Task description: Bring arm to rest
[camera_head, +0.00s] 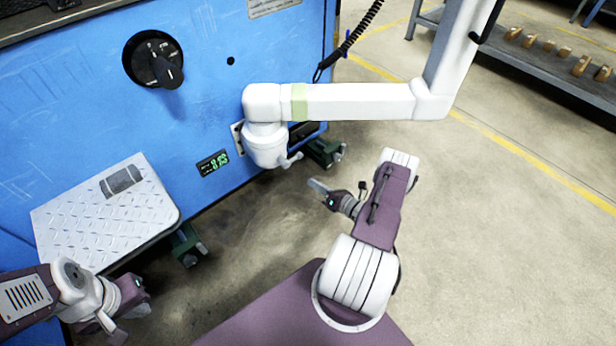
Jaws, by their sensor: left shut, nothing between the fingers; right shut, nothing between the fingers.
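My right gripper (318,187) is shut and empty. It is held over open floor, below the white jointed arm and in front of the blue machine, pointing left. My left gripper (117,336) is at the bottom left, below the front edge of the metal tread plate, shut and empty. Its fingertips are small and partly hidden in this view. The white jointed arm (360,101) with a pale green band runs across the picture from the blue machine and bends upward at the right. Neither gripper touches it.
A black coiled cable (362,27) hangs above. A shelf with wooden pieces (545,47) stands far right. The right floor is clear.

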